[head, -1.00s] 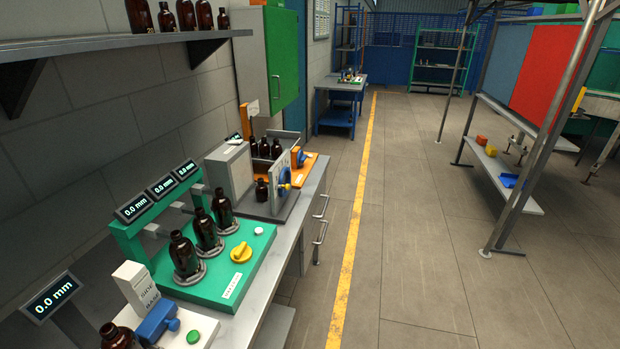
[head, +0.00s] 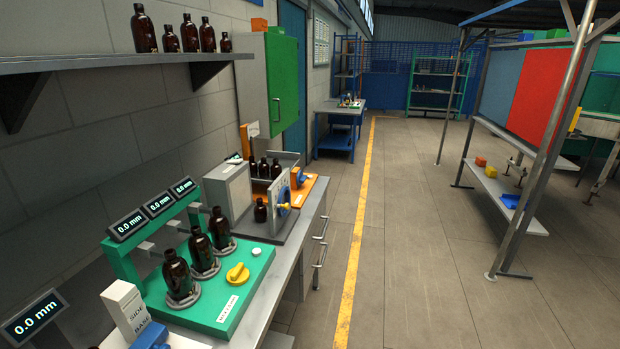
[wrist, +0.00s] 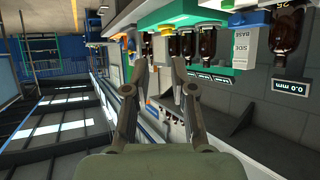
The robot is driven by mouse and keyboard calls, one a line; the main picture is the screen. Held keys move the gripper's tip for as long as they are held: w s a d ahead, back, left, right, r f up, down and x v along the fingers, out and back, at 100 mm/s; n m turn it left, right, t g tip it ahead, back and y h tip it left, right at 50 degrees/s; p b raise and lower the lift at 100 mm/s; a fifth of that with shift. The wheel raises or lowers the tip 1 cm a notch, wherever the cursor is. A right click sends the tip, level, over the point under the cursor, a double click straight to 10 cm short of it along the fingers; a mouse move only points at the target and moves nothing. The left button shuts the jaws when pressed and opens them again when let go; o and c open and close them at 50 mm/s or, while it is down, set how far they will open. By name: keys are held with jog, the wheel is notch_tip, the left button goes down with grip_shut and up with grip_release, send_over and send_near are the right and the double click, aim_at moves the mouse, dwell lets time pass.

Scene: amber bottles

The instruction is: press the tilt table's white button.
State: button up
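A green station (head: 242,290) on the bench carries several amber bottles, one of them here (head: 178,276), under a green frame with displays (head: 159,204) reading 0.0 mm. A small round white button (head: 256,251) sits on its base, behind a yellow knob (head: 237,272). I cannot read the station's front label, so I cannot confirm it is the tilt table. My gripper does not show in the head view.
A white block marked SIDE BASE (head: 125,308) and another display (head: 35,317) stand at the near left. Behind the green station are a grey box (head: 228,191) and an orange board (head: 302,188). A shelf with bottles (head: 110,66) overhangs at left.

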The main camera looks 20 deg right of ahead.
grip_shut()
dwell(1.0)
